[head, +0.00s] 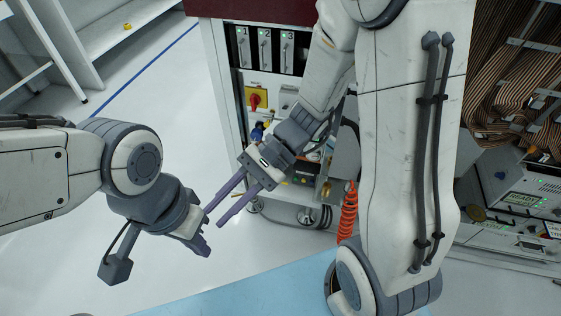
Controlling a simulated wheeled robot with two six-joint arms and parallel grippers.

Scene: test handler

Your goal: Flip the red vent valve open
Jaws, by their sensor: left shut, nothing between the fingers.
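A red handle (255,101) sits on a yellow plate on the front panel of the test handler cabinet (219,72). I cannot tell whether it is the vent valve or another switch. Below it is a small blue fitting (258,131). My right gripper (213,217) is in front of the cabinet, lower than the red handle, pointing down and left. Its two purple fingers are apart with nothing between them. My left gripper (204,248) is just below the right one, shut and empty. Neither gripper touches the panel. My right arm hides part of the cabinet front.
Three numbered slots (264,52) are at the cabinet's top. An orange coiled hose (348,212) hangs beside my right arm. A machine with a green READY display (523,199) and brown ribbed cabling (510,70) stand at right. A light blue surface (250,296) lies below.

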